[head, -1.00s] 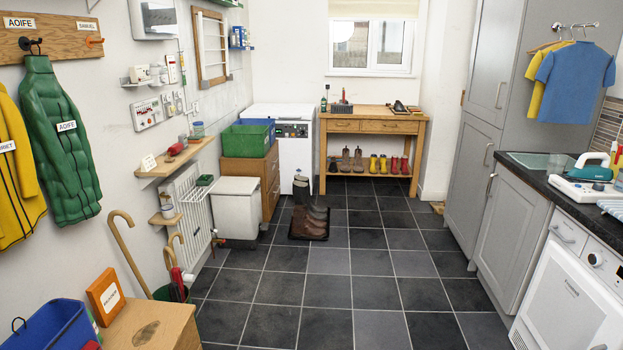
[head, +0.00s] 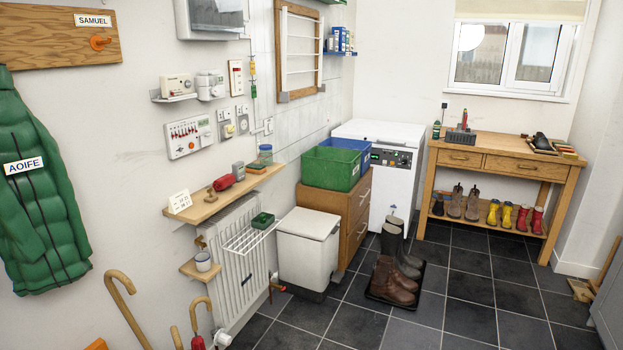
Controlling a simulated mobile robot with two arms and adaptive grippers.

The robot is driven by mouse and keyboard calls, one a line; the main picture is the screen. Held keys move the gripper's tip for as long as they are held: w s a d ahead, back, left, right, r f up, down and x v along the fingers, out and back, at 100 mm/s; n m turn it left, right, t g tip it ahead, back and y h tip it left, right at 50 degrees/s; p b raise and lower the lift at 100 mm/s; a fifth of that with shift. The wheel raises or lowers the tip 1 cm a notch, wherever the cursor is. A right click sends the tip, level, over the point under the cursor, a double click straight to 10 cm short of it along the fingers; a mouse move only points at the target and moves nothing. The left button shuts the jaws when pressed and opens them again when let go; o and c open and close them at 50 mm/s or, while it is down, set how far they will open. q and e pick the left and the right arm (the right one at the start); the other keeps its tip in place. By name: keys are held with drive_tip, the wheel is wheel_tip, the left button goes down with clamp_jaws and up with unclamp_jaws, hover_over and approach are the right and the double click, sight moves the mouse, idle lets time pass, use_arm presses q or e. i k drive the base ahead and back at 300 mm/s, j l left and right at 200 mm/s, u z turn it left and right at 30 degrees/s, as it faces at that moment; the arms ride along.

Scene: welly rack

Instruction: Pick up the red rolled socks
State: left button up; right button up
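I cannot make out the red rolled socks for certain. A small red item (head: 224,182) lies on the wooden wall shelf (head: 208,208) above the radiator, between a small wooden piece and a grey box; it is too small to tell what it is. Inside the green crate (head: 331,168) and the blue crate (head: 350,146) on the wooden drawer unit (head: 355,213), the contents are hidden. Neither of my grippers is in view.
A white lidded bin (head: 309,247) stands beside the radiator (head: 235,265). Brown boots (head: 392,282) stand on a dark tray on the tiles. A wooden bench (head: 500,160) with small boots is at the back. Walking-stick handles (head: 122,283) rise at lower left.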

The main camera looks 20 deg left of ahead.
sight(223, 183)
drive_tip(key=i+l, duration=0.1)
drive_tip(key=i, duration=1.8)
drive_tip(key=i+u, duration=0.75)
drive_tip(key=u, duration=0.15)
drive_tip(key=i+l+u, duration=0.2)
drive_tip(key=i+u, duration=0.25)
drive_tip(key=i+l+u, duration=0.2)
drive_tip(key=l+u, duration=0.25)
drive_tip(key=j, duration=0.1)
